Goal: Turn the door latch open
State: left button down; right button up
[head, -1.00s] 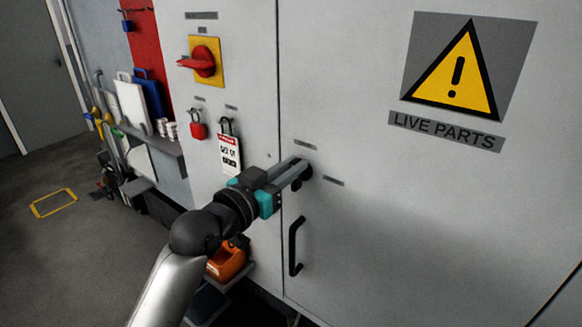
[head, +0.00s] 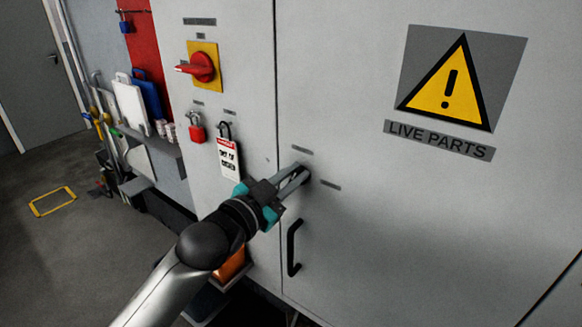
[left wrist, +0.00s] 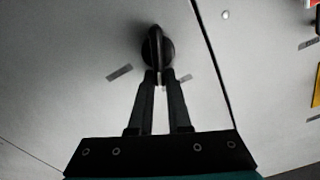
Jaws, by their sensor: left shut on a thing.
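The door latch shows in the left wrist view as a dark oval handle (left wrist: 154,44) on a round dark base on the cabinet door (head: 400,235). My left gripper (head: 296,172) reaches the latch from the left in the head view. In the left wrist view its two fingertips (left wrist: 160,77) are closed on the near end of the latch, one on each side. In the head view the fingers hide most of the latch. My right gripper is in neither view.
A black pull handle (head: 293,248) is on the door below the latch. A red rotary switch (head: 201,67), a red padlock (head: 197,132) and a hanging tag (head: 229,157) are on the left panel. An orange bin (head: 230,266) stands low behind my arm.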

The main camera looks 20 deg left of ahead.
pick_arm(q)
jog(key=m+p, duration=0.1)
jog(key=m, duration=0.2)
jog(key=shift+s+d+f+m+p, duration=0.15)
jog(key=shift+d+f+m+p, duration=0.05)
jog(key=shift+d+m+p, duration=0.2)
jog(key=m, duration=0.1)
jog(key=m+p, duration=0.1)
jog(key=shift+d+f+m, duration=0.1)
jog(key=shift+f+m, duration=0.15)
jog(key=shift+m, duration=0.15)
jog(key=m, duration=0.1)
jog(key=m+p, duration=0.1)
jog(key=m, duration=0.1)
jog(key=shift+s+d+f, duration=0.15)
jog(key=shift+d+f, duration=0.05)
jog(key=shift+f, duration=0.2)
jog(key=shift+f+m, duration=0.2)
jog(key=shift+m, duration=0.65)
jog(key=shift+f+m, duration=0.15)
jog(key=shift+m, duration=0.7)
jog(key=c, duration=0.9)
grip_release()
jog(key=shift+o, duration=0.2)
